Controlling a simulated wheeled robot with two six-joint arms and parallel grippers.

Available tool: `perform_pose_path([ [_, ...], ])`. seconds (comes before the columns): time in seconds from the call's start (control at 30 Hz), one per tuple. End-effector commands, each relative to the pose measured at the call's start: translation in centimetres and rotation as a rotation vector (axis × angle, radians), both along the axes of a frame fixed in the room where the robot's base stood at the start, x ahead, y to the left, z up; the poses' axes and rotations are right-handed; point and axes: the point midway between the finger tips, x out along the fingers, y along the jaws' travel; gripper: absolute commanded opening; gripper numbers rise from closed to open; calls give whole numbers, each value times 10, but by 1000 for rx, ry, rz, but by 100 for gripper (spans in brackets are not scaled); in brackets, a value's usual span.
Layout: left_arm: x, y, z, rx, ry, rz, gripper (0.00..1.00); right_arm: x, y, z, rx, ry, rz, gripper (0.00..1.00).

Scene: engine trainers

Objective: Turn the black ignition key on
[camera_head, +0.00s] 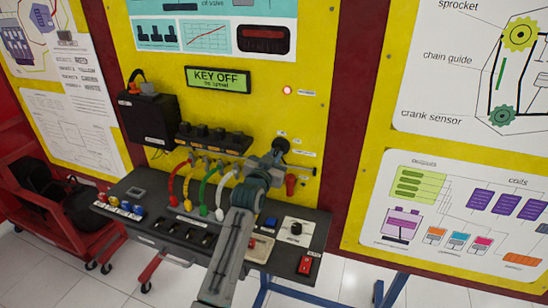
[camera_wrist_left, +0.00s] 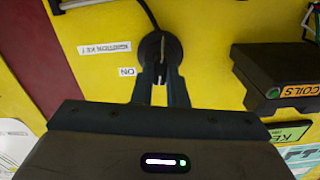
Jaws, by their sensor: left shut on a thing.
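The black ignition key sits in a round black lock (camera_head: 281,144) on the yellow panel, partly hidden by my gripper in the head view. My left gripper (camera_head: 274,158) reaches up to it from below. In the left wrist view the round black lock (camera_wrist_left: 160,45) is straight ahead, and my left gripper (camera_wrist_left: 159,72) is shut on the thin key between its fingertips. Labels reading "IGNITION KEY" (camera_wrist_left: 104,48) and "ON" (camera_wrist_left: 127,71) appear upside down beside it. The green display (camera_head: 219,78) reads "KEY OFF". My right gripper is not in view.
A black console shelf (camera_head: 165,232) with switches, coloured curved leads and a red switch (camera_head: 305,265) juts out below. A red knob (camera_head: 291,181) is just below the lock. A black coils box (camera_wrist_left: 285,75) stands close beside my gripper in the wrist view.

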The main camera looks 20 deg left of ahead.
Motion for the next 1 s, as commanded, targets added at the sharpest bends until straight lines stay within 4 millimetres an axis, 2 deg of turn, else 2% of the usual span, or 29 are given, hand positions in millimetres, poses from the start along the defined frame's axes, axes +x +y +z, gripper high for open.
perform_pose_path([
  [0.7,0,-2,-2,645,-22,0,0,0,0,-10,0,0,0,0],
  [1.0,0,-2,-2,825,-27,0,0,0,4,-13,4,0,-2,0],
])
